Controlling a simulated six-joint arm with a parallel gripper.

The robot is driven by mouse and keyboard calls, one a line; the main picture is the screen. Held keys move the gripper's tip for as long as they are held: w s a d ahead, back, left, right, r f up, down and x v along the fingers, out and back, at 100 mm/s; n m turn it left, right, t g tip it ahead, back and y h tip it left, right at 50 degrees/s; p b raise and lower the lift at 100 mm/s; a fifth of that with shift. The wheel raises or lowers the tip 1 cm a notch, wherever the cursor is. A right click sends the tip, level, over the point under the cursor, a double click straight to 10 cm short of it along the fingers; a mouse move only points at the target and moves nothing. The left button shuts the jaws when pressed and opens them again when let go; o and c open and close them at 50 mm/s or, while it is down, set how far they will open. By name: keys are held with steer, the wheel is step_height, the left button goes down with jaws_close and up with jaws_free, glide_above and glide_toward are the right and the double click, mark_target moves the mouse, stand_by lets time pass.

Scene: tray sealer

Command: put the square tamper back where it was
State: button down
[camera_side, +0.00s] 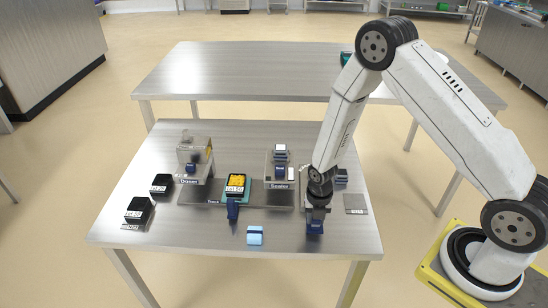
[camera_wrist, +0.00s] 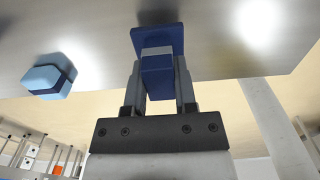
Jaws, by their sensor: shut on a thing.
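My gripper (camera_side: 317,211) is shut on the square tamper (camera_side: 315,228), low over the front right of the steel table. In the wrist view my gripper (camera_wrist: 158,88) has its two fingers on either side of the dark blue handle, and the tamper (camera_wrist: 157,38) shows a wide square blue plate beyond the fingertips. I cannot tell whether the plate touches the table. A grey square pad (camera_side: 355,203) with a small label lies bare on the table, right of my gripper.
A light blue block (camera_side: 254,236) with a dark band lies left of my gripper. A filled tray (camera_side: 236,184), a blue-handled tool (camera_side: 232,211), the doser (camera_side: 193,158), the sealer (camera_side: 281,170) and black trays (camera_side: 138,211) occupy the middle and left. The front edge is clear.

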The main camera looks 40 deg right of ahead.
steer(key=shift+f, duration=0.65)
steer(key=shift+f, duration=0.1)
steer(key=shift+c, duration=2)
jaws_free()
steer(key=shift+r, duration=6.1)
steer(key=shift+r, duration=0.1)
